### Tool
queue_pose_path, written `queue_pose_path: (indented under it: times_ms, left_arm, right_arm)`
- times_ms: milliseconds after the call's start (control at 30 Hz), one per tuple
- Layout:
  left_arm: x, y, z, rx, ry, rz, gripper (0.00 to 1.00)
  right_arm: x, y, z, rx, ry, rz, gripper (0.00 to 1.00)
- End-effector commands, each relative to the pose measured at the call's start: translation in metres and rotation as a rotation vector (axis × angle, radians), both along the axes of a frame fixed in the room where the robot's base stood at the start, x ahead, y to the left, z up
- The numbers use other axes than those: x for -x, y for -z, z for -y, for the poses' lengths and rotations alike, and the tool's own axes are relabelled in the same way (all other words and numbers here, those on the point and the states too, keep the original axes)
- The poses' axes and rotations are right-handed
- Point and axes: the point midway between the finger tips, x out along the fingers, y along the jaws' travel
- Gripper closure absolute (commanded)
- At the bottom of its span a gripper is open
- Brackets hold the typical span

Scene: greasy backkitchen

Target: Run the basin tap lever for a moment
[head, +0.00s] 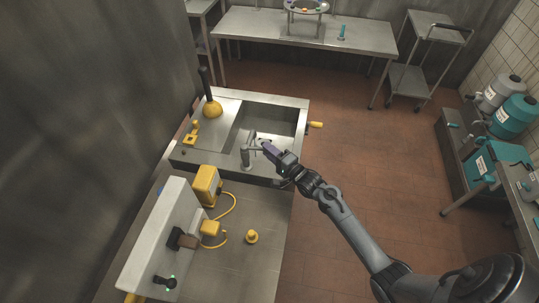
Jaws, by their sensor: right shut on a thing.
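The steel basin (262,112) is a dark rectangular sink in a counter at the upper middle of the head view. The grey basin tap (246,152) stands at its near edge, with its spout toward the basin. My right gripper (268,149) reaches in from the lower right and is just right of the tap's top. It is shut on the tap lever, which is mostly hidden by the fingers.
A yellow plunger (212,108) and a small yellow item (191,132) stand left of the basin. A yellow handle (315,125) sticks out right. In front are a pale boxy machine (155,235), a corded yellow box (206,184) and a yellow knob (252,237).

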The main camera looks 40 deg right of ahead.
Motion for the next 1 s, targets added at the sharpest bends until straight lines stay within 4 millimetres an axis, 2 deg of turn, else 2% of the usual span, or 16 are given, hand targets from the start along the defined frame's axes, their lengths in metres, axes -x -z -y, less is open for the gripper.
queue_pose_path:
  times_ms: [133,633,1000]
  left_arm:
    - [0.000,0.003,0.000,0.001,-0.001,-0.001,0.40]
    - [0.000,0.005,-0.002,-0.011,0.007,-0.001,0.40]
    - [0.001,0.014,-0.003,-0.012,0.008,-0.001,0.40]
  right_arm:
    - [-0.005,0.001,0.007,0.001,0.005,-0.002,0.90]
    - [-0.008,0.002,0.009,0.001,0.006,-0.003,0.90]
    - [-0.024,0.003,0.018,0.000,0.004,-0.004,0.90]
